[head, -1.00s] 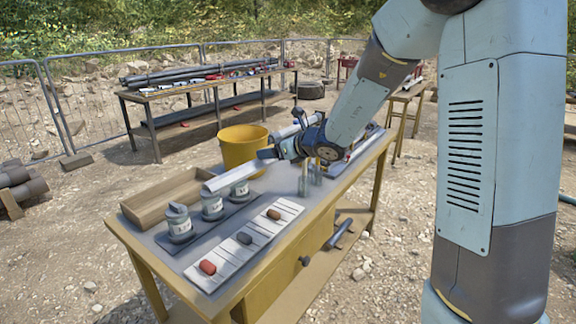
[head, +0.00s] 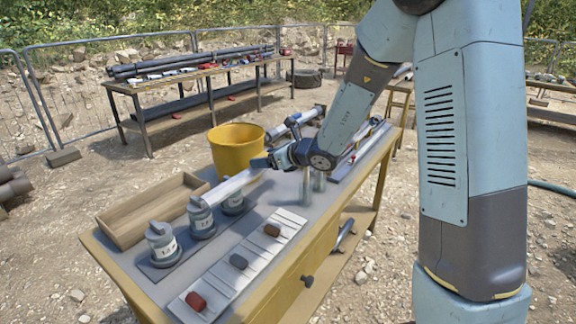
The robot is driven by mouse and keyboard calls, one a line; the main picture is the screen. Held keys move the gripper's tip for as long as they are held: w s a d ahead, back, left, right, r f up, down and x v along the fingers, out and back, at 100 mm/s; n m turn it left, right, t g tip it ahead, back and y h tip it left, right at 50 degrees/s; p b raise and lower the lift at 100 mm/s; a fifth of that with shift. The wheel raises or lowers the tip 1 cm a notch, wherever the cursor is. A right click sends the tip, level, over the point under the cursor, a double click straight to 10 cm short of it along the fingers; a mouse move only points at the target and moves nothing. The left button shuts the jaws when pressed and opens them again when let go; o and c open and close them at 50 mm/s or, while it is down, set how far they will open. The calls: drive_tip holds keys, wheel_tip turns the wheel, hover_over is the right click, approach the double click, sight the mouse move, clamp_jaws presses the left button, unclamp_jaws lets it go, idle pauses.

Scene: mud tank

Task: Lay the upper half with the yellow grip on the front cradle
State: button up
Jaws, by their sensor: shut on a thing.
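My gripper (head: 267,161) is shut on a long, light-grey piece (head: 228,187), which I take to be the upper half. It slopes down to the left above the grey labelled pots, and I cannot tell whether it touches them. No yellow grip can be made out; the jaws cover that end. Upright grey posts (head: 307,187) stand on the workbench (head: 290,222) right of the gripper. Another grey tube-like piece (head: 297,122) lies behind the gripper. I cannot tell which thing is the front cradle.
Three grey pots (head: 162,243) stand on a dark mat beside a wooden tray (head: 150,207). A yellow bucket (head: 235,152) is behind the held piece. A pale board (head: 222,285) with red, grey and brown lumps lies at the front. A second bench (head: 205,72) is behind.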

wheel_tip(320, 180, down, 16)
drive_tip(key=shift+a+r, duration=0.15)
drive_tip(key=shift+r, duration=0.05)
idle(0.7)
drive_tip(key=o, duration=1.4)
drive_tip(key=shift+o, duration=0.2)
drive_tip(key=v, duration=1.2)
drive_tip(key=shift+a+r, duration=0.1)
drive_tip(key=shift+r, duration=0.1)
